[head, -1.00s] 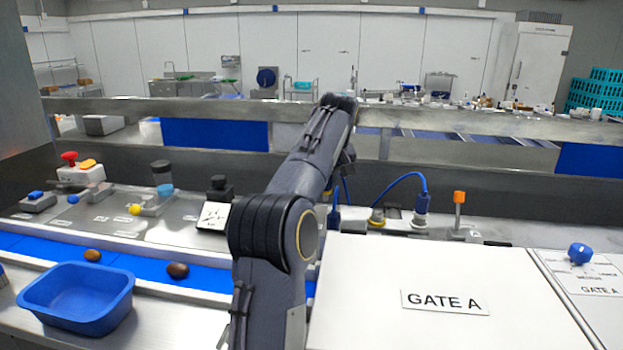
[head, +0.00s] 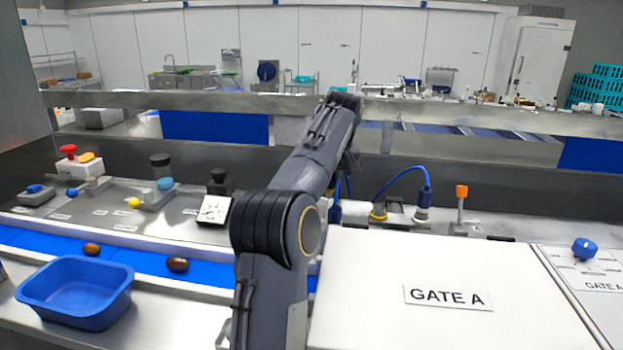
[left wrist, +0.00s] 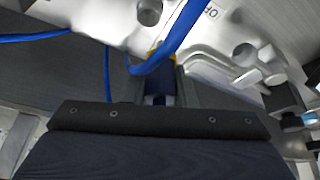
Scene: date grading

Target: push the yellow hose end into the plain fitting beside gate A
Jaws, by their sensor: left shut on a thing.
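My left arm crosses the middle of the head view and hides its gripper there. In the left wrist view my left gripper (left wrist: 158,88) is shut on a dark blue hose end (left wrist: 158,86), with a bit of yellow (left wrist: 153,53) just past the fingertips. I cannot tell whether that yellow belongs to the hose end or to a fitting. In the head view a blue piece (head: 335,213) shows beside my arm. A yellow-ringed fitting (head: 378,215) stands to its right, then a plain pale fitting (head: 421,216) with a blue connector (head: 425,196) on it. My right gripper is out of view.
A large white panel marked GATE A (head: 447,297) lies in front of the fittings. An orange-topped post (head: 460,193) stands right of them. A blue hose (head: 400,173) arches between the fittings. A blue tub (head: 73,313) and two dates (head: 177,265) are at left.

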